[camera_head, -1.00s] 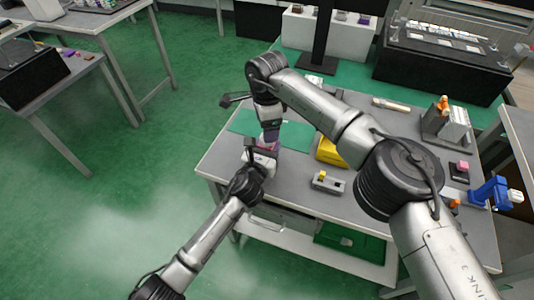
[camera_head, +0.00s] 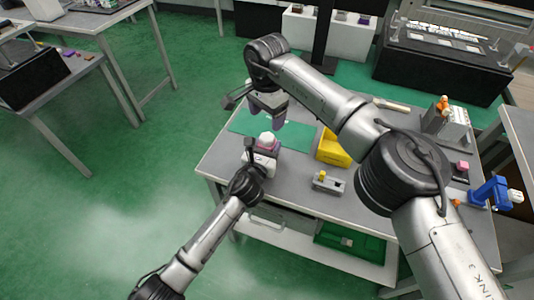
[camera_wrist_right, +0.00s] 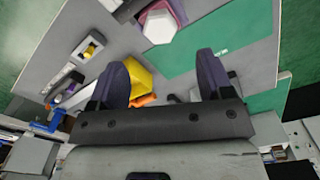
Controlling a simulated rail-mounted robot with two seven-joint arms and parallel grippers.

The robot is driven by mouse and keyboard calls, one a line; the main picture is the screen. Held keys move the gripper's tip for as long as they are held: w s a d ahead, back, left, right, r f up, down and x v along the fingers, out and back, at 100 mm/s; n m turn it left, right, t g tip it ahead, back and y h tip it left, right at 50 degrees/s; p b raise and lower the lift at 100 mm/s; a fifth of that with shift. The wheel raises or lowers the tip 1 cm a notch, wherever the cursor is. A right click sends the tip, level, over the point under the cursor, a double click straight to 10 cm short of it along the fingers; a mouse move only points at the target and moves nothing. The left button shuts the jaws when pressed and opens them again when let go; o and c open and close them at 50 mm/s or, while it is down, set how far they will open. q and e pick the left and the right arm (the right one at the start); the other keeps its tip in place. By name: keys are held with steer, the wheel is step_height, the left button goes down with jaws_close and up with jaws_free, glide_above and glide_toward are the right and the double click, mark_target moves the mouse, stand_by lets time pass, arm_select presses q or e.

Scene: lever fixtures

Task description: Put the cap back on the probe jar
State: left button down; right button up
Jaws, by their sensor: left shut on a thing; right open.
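The probe jar (camera_head: 268,146), pinkish-purple, stands at the left part of the grey table in the head view. My left gripper (camera_head: 260,153) is shut on it from the front. A white cap (camera_head: 267,137) sits on top of the jar. In the right wrist view the cap (camera_wrist_right: 158,27) looks hexagonal, with the purple jar (camera_wrist_right: 178,12) partly showing beside it; I cannot tell how tightly it is seated. My right gripper (camera_head: 267,116) is open and empty above the jar, apart from the cap. Its two spread fingers (camera_wrist_right: 163,82) also show in the right wrist view.
A green mat (camera_head: 301,135) lies behind the jar. A blue lever fixture (camera_head: 490,192) is at the far right. My right arm crosses above the table.

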mark_target(267, 137)
steer(key=shift+n, duration=0.3)
steer(key=shift+f, duration=0.1)
steer(key=shift+f, duration=3.9)
steer(key=shift+c, duration=0.4)
steer(key=c, duration=0.9)
steer(key=m, duration=0.6)
steer(key=shift+m, duration=0.3)
steer(key=shift+c, duration=0.2)
steer(key=o, duration=1)
